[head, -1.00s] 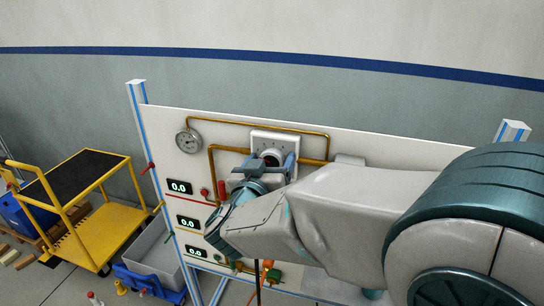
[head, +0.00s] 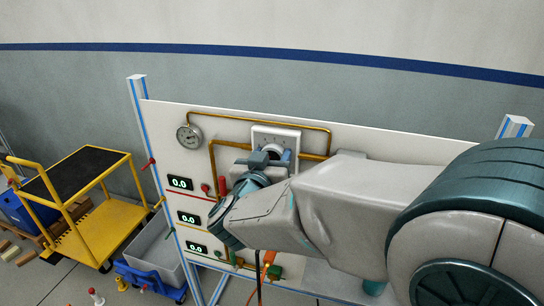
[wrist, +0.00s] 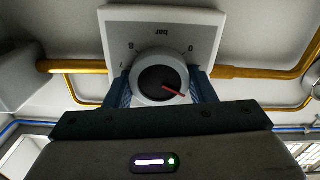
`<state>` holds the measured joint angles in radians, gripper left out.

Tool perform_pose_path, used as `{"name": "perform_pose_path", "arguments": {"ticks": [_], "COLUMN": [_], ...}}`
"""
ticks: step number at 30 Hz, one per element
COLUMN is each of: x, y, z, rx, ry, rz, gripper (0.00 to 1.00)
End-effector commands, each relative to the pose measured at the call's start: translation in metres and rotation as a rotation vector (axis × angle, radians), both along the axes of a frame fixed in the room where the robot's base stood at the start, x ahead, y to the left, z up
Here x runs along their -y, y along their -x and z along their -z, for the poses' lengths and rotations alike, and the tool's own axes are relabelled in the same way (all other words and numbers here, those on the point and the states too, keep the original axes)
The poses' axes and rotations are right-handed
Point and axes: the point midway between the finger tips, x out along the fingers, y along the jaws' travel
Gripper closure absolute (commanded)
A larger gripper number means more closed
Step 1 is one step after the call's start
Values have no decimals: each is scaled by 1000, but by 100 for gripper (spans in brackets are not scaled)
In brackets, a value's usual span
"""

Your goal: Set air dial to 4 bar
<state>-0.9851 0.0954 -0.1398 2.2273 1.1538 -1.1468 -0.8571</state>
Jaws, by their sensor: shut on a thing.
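The air dial (wrist: 160,78) is a round pale knob with a dark face and a red pointer on a white square plate (wrist: 113,30). In the wrist view the plate's lettering is upside down, with "bar", 0 at right and 8 at left. The pointer aims right and slightly down, past the 0 side; the numerals there are hidden. My gripper (wrist: 160,88) is shut on the knob, one blue finger on each side. In the head view, the plate (head: 291,131) shows behind my gripper (head: 270,160), which covers most of the knob.
A round gauge (head: 189,138) is at the white panel's upper left. Brass pipes (head: 222,118) run around the dial. Several displays (head: 180,183) read 0.0 at left. A yellow cart (head: 128,225) and grey bin (head: 160,258) stand left of the panel.

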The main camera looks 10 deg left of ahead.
Motion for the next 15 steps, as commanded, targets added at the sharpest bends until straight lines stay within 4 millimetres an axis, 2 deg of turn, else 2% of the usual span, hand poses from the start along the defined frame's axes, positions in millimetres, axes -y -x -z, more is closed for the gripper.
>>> {"name": "perform_pose_path", "arguments": {"ticks": [15], "x": [2], "y": [0], "z": [5], "rx": [61], "ry": [-424], "rz": [1], "gripper": [73]}}
